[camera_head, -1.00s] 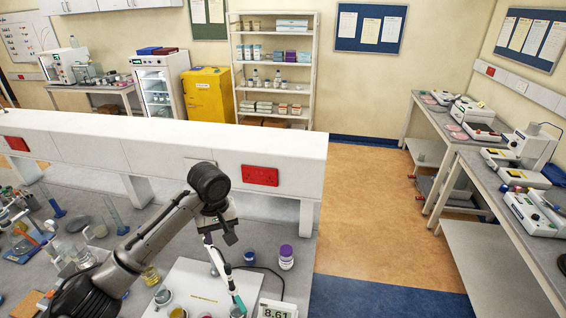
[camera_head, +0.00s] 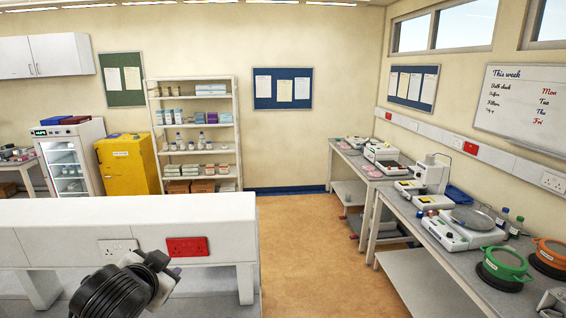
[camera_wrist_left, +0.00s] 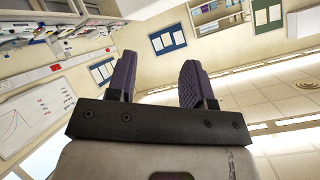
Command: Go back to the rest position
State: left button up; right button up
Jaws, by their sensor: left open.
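In the left wrist view my left gripper (camera_wrist_left: 158,82) has its two dark purple fingers apart, with nothing between them. It faces away from the bench, with tilted walls, notice boards and ceiling behind it. My right arm and gripper are in neither view.
The white raised shelf (camera_head: 120,212) with sockets crosses the lower left. Orange floor (camera_head: 305,250) is clear in the middle. A side bench (camera_head: 480,285) on the right holds instruments and green and orange round pans. A yellow cabinet (camera_head: 128,165) and shelf unit (camera_head: 195,140) stand behind.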

pick_arm(q)
jog(key=s+d+f+n+g+p, duration=0.1)
jog(key=s+f+g, duration=0.3)
jog(key=s+f, duration=1.3)
jog(key=s+d+f+n+g+h+p, duration=0.1)
jog(key=s+f+n+g+p, duration=0.1)
jog(key=s+f, duration=1.5)
jog(key=s+g+p, duration=0.1)
jog(key=s+g, duration=0.1)
jog(key=s, duration=0.3)
jog(key=shift+n+g, duration=0.3)
jog(key=shift+n, duration=0.1)
